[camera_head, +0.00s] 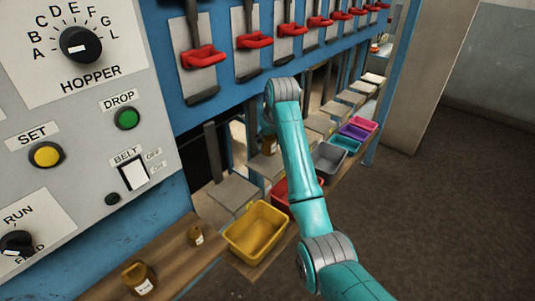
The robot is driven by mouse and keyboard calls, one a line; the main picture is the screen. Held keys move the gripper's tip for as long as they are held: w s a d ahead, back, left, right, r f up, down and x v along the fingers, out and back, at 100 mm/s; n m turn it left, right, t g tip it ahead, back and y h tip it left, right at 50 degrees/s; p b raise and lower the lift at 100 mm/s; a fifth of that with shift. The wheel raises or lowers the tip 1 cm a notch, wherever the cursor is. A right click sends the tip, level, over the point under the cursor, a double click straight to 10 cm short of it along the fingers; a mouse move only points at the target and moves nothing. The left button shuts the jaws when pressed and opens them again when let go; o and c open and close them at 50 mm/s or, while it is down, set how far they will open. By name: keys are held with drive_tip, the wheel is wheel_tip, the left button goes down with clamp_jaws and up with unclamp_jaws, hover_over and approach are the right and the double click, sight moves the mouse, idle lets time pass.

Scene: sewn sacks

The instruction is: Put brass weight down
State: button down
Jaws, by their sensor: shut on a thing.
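My gripper (268,133) is small and dark in the view, partly hidden behind my teal arm, in front of the row of bays. It is shut on a brownish brass weight (268,147), held near the grey platforms; I cannot tell whether the weight touches one. A larger brass weight (140,278) with a pale label stands on the wooden shelf (175,258) at the lower left. A smaller brass weight (196,237) stands farther back on the same shelf.
A yellow bin (256,232) stands beside the shelf, with red (280,192), grey (330,158), teal (347,144), purple (355,132) and pink (364,124) bins beyond. Red levers (203,57) line the blue frame above. A control panel (85,120) fills the left. Floor at right is clear.

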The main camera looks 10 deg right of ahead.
sight(269, 152)
drive_tip(key=shift+d+f, duration=0.1)
drive_tip(key=shift+f, duration=2.2)
drive_tip(key=shift+f, duration=0.15)
drive_tip(key=shift+c, duration=2.3)
unclamp_jaws()
drive_tip(key=shift+f, duration=0.1)
drive_tip(key=v, duration=1.2)
drive_tip(key=shift+s, duration=0.1)
